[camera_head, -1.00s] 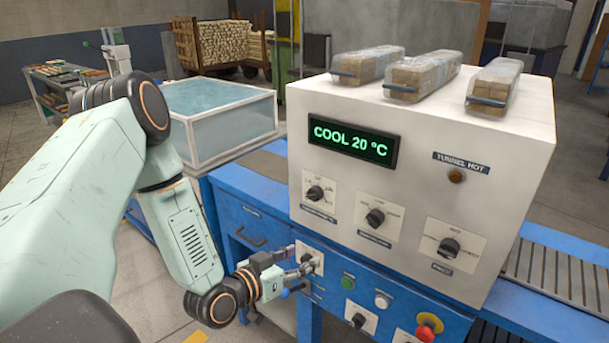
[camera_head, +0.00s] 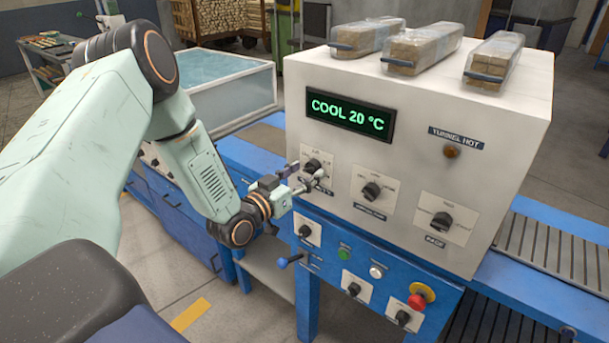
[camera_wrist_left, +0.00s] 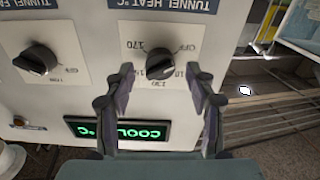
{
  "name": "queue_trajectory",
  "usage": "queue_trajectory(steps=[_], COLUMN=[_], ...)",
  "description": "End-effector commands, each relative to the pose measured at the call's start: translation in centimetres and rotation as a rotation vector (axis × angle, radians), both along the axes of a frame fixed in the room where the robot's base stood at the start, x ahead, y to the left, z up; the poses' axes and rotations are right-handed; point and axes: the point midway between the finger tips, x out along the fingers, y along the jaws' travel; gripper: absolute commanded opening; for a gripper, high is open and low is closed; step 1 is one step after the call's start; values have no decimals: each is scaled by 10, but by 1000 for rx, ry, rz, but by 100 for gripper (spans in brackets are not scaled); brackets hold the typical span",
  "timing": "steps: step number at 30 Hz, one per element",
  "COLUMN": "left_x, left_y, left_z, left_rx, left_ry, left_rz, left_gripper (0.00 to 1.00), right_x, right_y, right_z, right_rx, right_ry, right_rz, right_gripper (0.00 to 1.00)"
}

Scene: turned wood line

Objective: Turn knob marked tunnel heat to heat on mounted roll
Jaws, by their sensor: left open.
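The tunnel heat knob (camera_head: 312,165) is the leftmost black knob on the white control box (camera_head: 470,110). In the left wrist view, upside down, the knob (camera_wrist_left: 160,63) sits under the label TUNNEL HEAT °C, with a dial showing 170, 150, 130 and OFF. My left gripper (camera_head: 304,178) is open at this knob; in the wrist view its fingertips (camera_wrist_left: 160,72) appear on either side of it. I cannot tell if they touch it. The display (camera_head: 350,116) reads COOL 20 °C in green. My right gripper is not in view.
Two more knobs (camera_head: 372,191) (camera_head: 441,220) sit to the right. Below, the blue panel holds knobs, buttons and a red emergency stop (camera_head: 417,301). Wrapped wood bundles (camera_head: 422,48) lie on top of the box. A roller conveyor (camera_head: 548,248) runs out right.

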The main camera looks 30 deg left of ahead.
Motion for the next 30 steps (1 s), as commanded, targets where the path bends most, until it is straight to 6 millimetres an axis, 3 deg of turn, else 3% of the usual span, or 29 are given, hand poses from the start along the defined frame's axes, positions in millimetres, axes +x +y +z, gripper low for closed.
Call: queue_trajectory(steps=[11, 30], left_x=[5, 4], left_y=[-2, -2], left_z=[0, 0], left_rx=[-1, -1], left_ry=[1, 2], left_rz=[1, 1], left_gripper=[54, 1], right_x=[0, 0], right_y=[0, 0], right_z=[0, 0], right_rx=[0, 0], right_ry=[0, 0], right_rz=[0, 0], right_gripper=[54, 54])
